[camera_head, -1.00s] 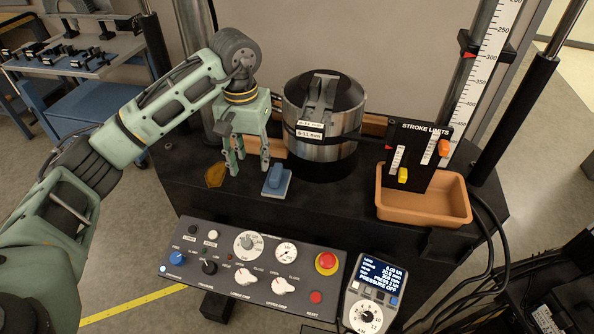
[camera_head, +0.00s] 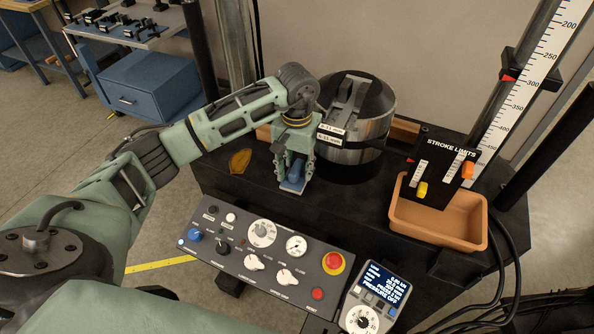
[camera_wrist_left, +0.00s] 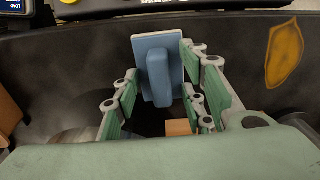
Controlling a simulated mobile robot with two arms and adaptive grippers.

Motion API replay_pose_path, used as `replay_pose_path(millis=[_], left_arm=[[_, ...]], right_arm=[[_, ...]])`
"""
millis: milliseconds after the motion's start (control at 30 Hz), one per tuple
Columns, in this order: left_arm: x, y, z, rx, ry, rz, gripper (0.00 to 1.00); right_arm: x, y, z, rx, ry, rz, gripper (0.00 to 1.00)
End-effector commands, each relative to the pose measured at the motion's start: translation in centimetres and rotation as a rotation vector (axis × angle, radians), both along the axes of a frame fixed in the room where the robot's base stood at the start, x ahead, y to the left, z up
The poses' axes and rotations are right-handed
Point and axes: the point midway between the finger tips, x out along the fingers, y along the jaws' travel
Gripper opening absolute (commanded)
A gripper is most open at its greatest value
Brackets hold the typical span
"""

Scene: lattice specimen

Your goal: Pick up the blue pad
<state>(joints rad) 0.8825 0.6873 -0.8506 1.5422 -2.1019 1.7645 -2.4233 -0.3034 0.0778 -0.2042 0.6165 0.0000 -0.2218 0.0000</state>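The blue pad (camera_head: 293,177) is a small light-blue plate with a darker blue raised grip. It lies on the black machine table in front of the steel cylinder. My left gripper (camera_head: 293,180) is over it with its fingers on both sides of the pad. In the left wrist view the blue pad (camera_wrist_left: 160,70) shows between the tips of my left gripper (camera_wrist_left: 160,90). The fingers are spread and a gap shows beside the raised grip, so it is not clasped. My right gripper is not in view.
The steel cylinder (camera_head: 357,125) stands close behind my left gripper. A control panel (camera_head: 262,252) lies in front. A terracotta tray (camera_head: 437,228) and the stroke-limits plate (camera_head: 437,170) are at the right. A yellow-brown patch (camera_head: 240,161) marks the table at the left.

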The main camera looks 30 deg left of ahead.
Motion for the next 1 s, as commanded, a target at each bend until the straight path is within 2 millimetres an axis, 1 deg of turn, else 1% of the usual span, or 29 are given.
replay_pose_path(millis=[33, 100, 167, 200, 367, 633, 867, 1000], left_arm=[[0.0, 0.0, -0.1, 0.000, 0.000, 0.000, 0.39], [0.0, 0.0, -0.1, 0.000, -0.001, 0.000, 0.39], [0.0, 0.0, -0.1, 0.000, -0.001, 0.000, 0.39], [0.0, 0.0, -0.1, 0.000, 0.000, 0.000, 0.37], [0.0, 0.0, -0.1, 0.000, 0.000, 0.000, 0.23], [0.0, 0.0, 0.0, 0.000, 0.000, 0.001, 0.00], [0.0, 0.0, 0.0, 0.000, 0.000, 0.001, 0.00], [0.0, 0.0, 0.1, 0.000, -0.001, 0.001, 0.00]], right_arm=[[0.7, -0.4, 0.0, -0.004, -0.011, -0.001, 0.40], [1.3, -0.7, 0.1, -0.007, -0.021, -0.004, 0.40], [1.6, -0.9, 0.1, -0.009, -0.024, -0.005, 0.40], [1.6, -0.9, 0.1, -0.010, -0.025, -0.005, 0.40], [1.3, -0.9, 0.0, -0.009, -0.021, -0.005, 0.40], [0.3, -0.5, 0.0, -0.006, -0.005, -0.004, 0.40], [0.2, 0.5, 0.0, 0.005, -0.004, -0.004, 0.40], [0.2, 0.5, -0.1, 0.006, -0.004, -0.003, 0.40]])
